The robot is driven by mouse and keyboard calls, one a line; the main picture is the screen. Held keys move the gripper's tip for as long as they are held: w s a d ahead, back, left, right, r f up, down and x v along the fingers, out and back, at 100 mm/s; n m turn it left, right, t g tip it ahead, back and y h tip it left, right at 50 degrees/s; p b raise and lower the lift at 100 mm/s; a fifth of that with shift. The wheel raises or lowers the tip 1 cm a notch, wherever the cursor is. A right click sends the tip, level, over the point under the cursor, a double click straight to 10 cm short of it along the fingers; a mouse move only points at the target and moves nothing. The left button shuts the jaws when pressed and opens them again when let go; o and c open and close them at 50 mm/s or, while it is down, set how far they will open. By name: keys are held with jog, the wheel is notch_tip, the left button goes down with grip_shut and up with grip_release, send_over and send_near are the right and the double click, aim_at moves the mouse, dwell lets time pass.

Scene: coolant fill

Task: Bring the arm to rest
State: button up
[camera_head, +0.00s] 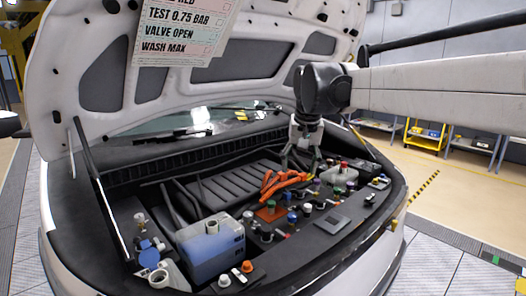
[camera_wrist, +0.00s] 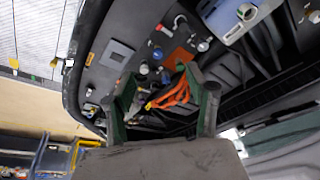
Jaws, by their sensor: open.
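My gripper (camera_head: 303,160) hangs from my arm over the back right of the open engine bay in the head view. In the wrist view my gripper (camera_wrist: 163,103) has its two green fingers apart, with nothing held between them. Orange cables (camera_head: 283,184) lie just below and left of it. The orange cables also show beyond the fingers in the wrist view (camera_wrist: 177,93). I cannot tell whether the fingertips touch anything.
A blue coolant tank (camera_head: 213,250) stands at the front of the bay. Several coloured caps and a grey square plate (camera_head: 332,226) lie around the cables. The raised hood (camera_head: 100,80) with a printed card (camera_head: 182,35) stands behind. A yellow cart (camera_head: 427,134) is at the far right; open floor lies before it.

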jog(key=s+d+f+t, duration=0.1)
jog(key=s+d+f, duration=0.2)
jog(key=s, duration=0.8)
jog(key=s+d+f+t, duration=0.1)
jog(key=s+d+f, duration=0.2)
jog(key=s+f, duration=0.3)
jog(key=s+d+f+t, duration=0.1)
jog(key=s+d+f, duration=0.3)
jog(key=s, duration=1.2)
jog(key=shift+f+t+h, duration=0.25)
jog(key=shift+t+h, duration=0.05)
jog(key=shift+t, duration=0.1)
